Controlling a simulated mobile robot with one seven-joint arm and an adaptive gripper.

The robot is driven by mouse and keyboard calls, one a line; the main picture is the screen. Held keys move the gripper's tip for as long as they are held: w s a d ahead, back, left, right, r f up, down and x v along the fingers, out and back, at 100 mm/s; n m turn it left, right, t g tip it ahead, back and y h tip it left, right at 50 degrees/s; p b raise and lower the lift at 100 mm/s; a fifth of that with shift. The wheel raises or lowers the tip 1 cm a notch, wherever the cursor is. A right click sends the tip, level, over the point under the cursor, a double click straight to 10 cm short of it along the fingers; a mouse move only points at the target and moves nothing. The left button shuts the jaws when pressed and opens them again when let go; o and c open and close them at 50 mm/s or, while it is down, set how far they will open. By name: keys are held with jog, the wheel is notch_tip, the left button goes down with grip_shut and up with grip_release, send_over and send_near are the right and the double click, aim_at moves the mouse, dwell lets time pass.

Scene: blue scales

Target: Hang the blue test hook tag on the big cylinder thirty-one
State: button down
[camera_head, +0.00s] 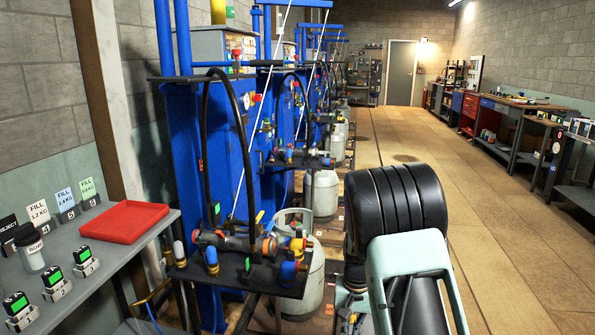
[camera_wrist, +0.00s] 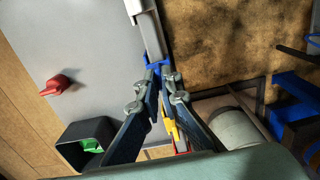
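In the wrist view my gripper (camera_wrist: 158,80) has its two dark fingers drawn close together at the tips. A small blue piece (camera_wrist: 157,64), which looks like the blue hook tag, sits between the fingertips. A pale strip (camera_wrist: 147,30) runs up from it; I cannot tell whether it is part of the tag. In the head view my gripper is out of sight. A large pale grey cylinder with a collar (camera_head: 300,270) stands by the nearest blue station, with further cylinders (camera_head: 322,192) behind it. I can read no number thirty-one on any of them.
At left a grey bench bears a red tray (camera_head: 122,222), a jar (camera_head: 30,248) and small green-screened devices (camera_head: 83,262). Blue stations with hoses (camera_head: 195,150) line the left side. The aisle floor (camera_head: 400,145) is clear. Benches (camera_head: 515,105) stand at right.

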jog(key=shift+r+p, duration=1.45)
jog(key=shift+r, duration=0.6)
